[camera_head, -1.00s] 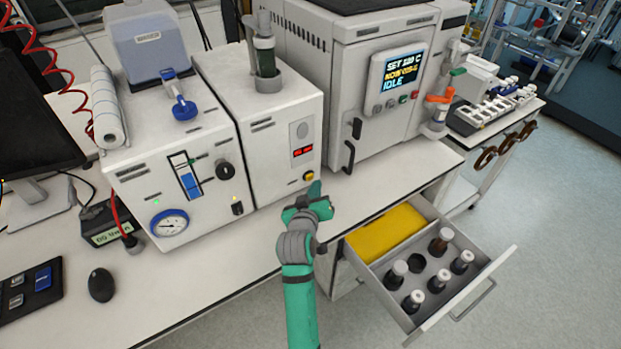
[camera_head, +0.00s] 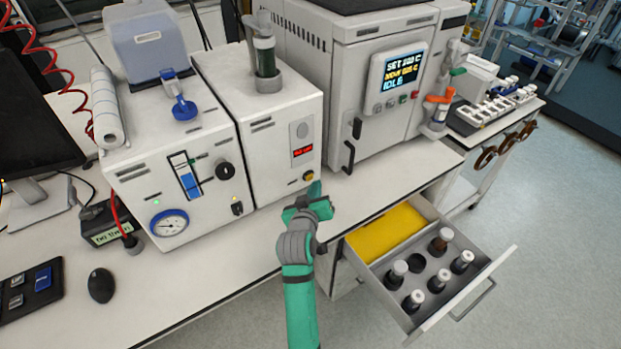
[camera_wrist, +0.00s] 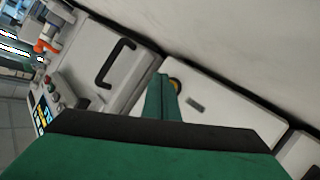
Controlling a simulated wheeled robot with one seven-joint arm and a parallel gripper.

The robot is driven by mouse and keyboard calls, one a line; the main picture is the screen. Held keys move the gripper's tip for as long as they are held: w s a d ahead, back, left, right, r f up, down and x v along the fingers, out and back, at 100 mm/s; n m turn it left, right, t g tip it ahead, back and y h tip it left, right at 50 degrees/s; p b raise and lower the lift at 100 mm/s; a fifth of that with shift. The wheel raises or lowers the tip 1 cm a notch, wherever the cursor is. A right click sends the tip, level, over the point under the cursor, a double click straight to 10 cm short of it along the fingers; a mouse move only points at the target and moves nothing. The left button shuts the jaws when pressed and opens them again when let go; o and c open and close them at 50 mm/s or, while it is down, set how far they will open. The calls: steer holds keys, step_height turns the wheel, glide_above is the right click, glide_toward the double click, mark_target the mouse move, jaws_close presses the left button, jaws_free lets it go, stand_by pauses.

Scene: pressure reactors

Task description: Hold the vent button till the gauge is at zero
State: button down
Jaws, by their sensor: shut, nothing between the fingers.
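A yellow button (camera_head: 308,175) sits low on the front of the middle white unit (camera_head: 283,165), below a small red display (camera_head: 302,152). In the wrist view the button (camera_wrist: 175,85) shows partly behind my fingers. My green gripper (camera_head: 314,190) is shut and empty, its fingertips at or very near the button. I cannot tell whether they press it. A round blue-rimmed gauge (camera_head: 169,225) is on the left unit's front. Its needle is too small to read surely.
An open drawer (camera_head: 445,310) with several bottles and a yellow insert (camera_head: 385,233) juts out right of my arm. A larger white unit with a screen (camera_head: 403,70) stands to the right. A black mouse (camera_head: 101,285) lies on the bench at left.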

steer(key=shift+w, duration=0.1)
steer(key=shift+w+a, duration=0.2)
steer(key=shift+w, duration=0.05)
steer(key=shift+w+a, duration=0.3)
steer(key=shift+w, duration=0.05)
stand_by(0.9)
steer(key=shift+s+d, duration=0.1)
stand_by(0.9)
steer(key=shift+s+d, duration=0.45)
steer(key=shift+s, duration=0.15)
steer(key=shift+s+d, duration=0.75)
steer(key=shift+s, duration=0.25)
steer(key=shift+s+d, duration=0.7)
steer(key=shift+s, duration=0.3)
steer(key=shift+s, duration=0.1)
stand_by(0.5)
